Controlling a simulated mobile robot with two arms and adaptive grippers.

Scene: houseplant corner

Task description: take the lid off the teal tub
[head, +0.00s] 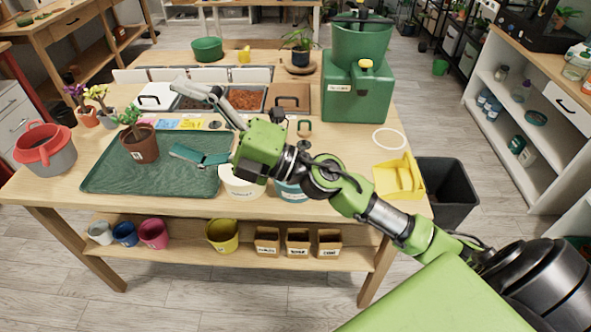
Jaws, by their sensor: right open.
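The teal tub (291,191) stands near the front edge of the wooden table, with a pale label on its front. My right arm passes in front of and over it, so its top and lid are mostly hidden. My right gripper (197,124) is open, with its fingers spread toward the left over the green tray, and I see nothing held. It is to the left of the teal tub and apart from it. My left gripper is not in view.
A white tub (240,182) stands just left of the teal tub, partly behind my gripper. A potted plant (140,142) stands on the green tray (110,178). A yellow dustpan-like piece (399,178) lies at the right edge. Bare tabletop shows around a white ring (390,139).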

